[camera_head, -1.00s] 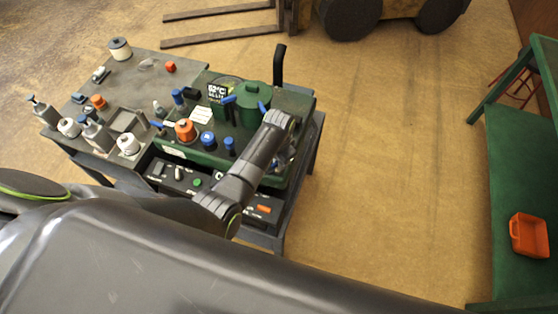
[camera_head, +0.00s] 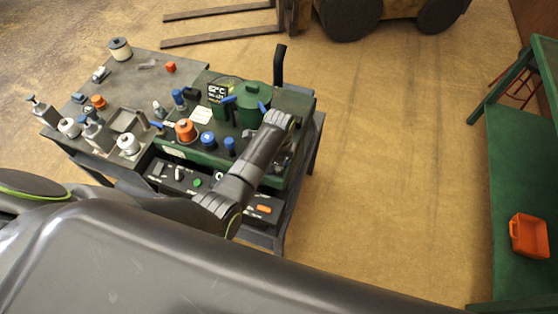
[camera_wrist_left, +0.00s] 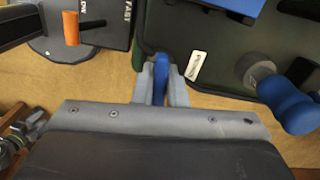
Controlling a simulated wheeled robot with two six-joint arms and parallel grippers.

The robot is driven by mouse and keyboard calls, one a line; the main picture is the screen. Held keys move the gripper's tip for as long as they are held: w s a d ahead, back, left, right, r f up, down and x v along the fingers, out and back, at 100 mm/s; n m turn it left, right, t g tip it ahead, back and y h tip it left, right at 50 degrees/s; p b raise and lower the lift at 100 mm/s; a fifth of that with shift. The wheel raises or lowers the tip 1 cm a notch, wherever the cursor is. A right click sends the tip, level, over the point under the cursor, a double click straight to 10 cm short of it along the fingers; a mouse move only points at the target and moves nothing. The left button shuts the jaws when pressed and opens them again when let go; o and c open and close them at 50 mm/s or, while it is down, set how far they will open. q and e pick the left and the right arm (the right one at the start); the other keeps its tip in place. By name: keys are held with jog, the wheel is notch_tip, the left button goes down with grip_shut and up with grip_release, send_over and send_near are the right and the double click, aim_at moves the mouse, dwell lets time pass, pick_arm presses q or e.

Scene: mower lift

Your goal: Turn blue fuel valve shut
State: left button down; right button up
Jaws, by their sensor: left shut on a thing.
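In the left wrist view, a blue lever (camera_wrist_left: 161,70), the fuel valve's handle by its colour, stands upright between the two grey fingers of my left gripper (camera_wrist_left: 160,84). The fingers are shut on it from both sides. Its base is hard to make out. In the head view my left forearm reaches over the right part of the green machine (camera_head: 190,145), and the gripper and held lever are hidden around the wrist. My right gripper is in neither view.
A blue knob with a grey collar (camera_wrist_left: 285,102) is close on the right in the wrist view. An orange-handled control (camera_wrist_left: 71,28) is at its upper left. Bottles and small parts crowd the cart's grey top (camera_head: 150,75). A green bench (camera_head: 515,170) holds an orange bin (camera_head: 529,236); floor between is clear.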

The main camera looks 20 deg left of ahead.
pick_arm(q)
jog(key=shift+m, duration=0.7)
jog(key=shift+d, duration=0.1)
jog(key=c, duration=1.5)
grip_release()
jog(key=shift+o, duration=0.2)
